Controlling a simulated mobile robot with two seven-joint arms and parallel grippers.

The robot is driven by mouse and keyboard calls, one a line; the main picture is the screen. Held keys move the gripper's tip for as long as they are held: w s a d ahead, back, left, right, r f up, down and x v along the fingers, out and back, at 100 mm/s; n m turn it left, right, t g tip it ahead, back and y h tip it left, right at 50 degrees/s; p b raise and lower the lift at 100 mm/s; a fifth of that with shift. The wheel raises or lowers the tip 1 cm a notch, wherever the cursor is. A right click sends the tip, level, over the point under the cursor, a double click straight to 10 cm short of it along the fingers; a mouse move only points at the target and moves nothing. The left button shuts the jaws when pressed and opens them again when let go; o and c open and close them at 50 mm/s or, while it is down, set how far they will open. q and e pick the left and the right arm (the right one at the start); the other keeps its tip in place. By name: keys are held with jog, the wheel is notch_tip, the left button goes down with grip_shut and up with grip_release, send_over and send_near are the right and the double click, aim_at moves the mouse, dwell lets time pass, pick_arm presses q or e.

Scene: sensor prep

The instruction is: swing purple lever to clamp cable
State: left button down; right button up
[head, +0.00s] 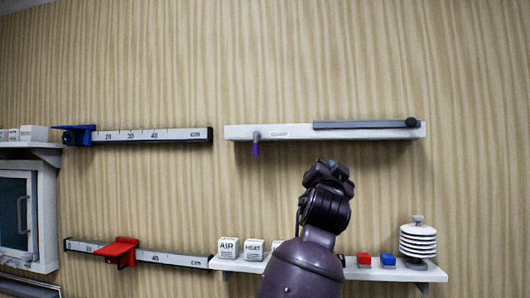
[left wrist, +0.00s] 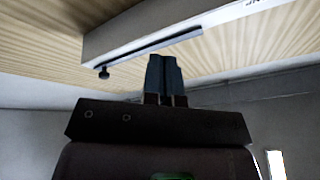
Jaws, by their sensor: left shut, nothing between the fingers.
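The purple lever (head: 255,149) hangs straight down from a grey pivot near the left end of the white wall bar (head: 240,131). The white bar also shows from below in the left wrist view (left wrist: 105,40), but the lever does not. No separate cable can be made out. My left gripper (left wrist: 166,62) is shut and empty, its fingers together below the bar in the left wrist view. My right gripper is not in view.
A grey strip with a black knob (head: 411,122) lies along the bar's right part. A shelf (head: 232,264) below holds white blocks, red and blue blocks and a white finned sensor (head: 418,240). Ruler rails with blue (head: 77,134) and red (head: 120,248) sliders are left.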

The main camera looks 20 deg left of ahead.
aim_at(256, 145)
pick_arm(q)
notch_tip(256, 145, up, 10)
jog(key=s+a+g+y, duration=0.1)
jog(key=s+g+y, duration=0.15)
jog(key=y, duration=0.35)
jog(key=a+f+m+g+y, duration=0.1)
jog(key=a+f+g+y, duration=0.3)
jog(key=g, duration=0.4)
jog(key=shift+a+f+m, duration=0.4)
jog(key=shift+a+f, duration=0.15)
jog(key=shift+a, duration=0.3)
jog(key=s+a+p+x, duration=0.2)
jog(key=p+x, duration=0.1)
jog(key=x, duration=0.9)
jog(key=shift+a+p, duration=0.25)
jog(key=shift+p, duration=0.15)
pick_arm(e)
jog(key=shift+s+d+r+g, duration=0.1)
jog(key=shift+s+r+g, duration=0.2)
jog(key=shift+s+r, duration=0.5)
pick_arm(q)
jog(key=shift+r, duration=0.1)
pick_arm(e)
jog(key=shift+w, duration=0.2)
